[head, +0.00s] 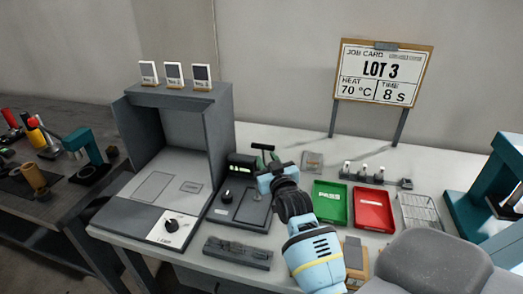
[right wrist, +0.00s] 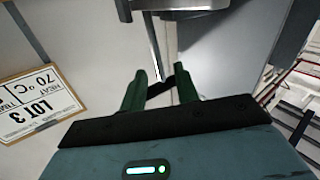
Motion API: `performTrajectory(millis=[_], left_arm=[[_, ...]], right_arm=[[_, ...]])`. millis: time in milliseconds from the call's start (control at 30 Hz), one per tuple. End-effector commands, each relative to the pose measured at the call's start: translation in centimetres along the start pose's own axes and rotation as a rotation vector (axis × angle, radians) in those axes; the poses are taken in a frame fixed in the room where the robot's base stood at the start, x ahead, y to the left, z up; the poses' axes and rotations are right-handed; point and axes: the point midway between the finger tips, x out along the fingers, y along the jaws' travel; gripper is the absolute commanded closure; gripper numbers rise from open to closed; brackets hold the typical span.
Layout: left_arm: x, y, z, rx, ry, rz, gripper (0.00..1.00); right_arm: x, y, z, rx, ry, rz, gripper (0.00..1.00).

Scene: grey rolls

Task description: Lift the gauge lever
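The gauge (head: 239,205) is a dark grey unit with a lit green readout and a black knob, in the middle of the table in the head view. My right gripper (head: 265,153) is over its right side, green fingers pointing away from me, and partly hides it. In the right wrist view the two green fingers (right wrist: 162,78) stand apart. A slim black bar (right wrist: 160,87), which looks like the gauge lever, runs slantwise between them. I cannot tell if they touch it. A grey metal post (right wrist: 153,45) stands just beyond. My left gripper is not in view.
A grey open-fronted booth (head: 219,130) stands left of the gauge. Green (head: 330,211) and red (head: 373,215) trays and a wire rack (head: 420,208) lie to the right. A dark slotted block (head: 237,254) lies in front. A job card (head: 383,75) stands behind.

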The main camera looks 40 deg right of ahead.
Motion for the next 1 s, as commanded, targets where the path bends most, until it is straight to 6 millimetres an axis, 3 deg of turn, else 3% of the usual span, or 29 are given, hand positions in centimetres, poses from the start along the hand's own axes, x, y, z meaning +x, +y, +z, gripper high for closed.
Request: performTrajectory(millis=[200, 400, 800, 1000], left_arm=[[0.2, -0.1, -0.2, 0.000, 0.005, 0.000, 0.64], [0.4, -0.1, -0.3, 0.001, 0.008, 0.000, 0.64], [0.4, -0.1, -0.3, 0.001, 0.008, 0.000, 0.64], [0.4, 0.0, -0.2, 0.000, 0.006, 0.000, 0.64]], right_arm=[[3.2, 0.1, -0.1, 0.001, 0.001, 0.001, 0.69], [5.0, 0.0, 0.0, 0.001, 0.001, 0.001, 0.69], [5.6, 0.1, -0.1, 0.000, 0.001, 0.001, 0.69], [5.6, 0.1, -0.1, 0.000, 0.001, 0.001, 0.94]])
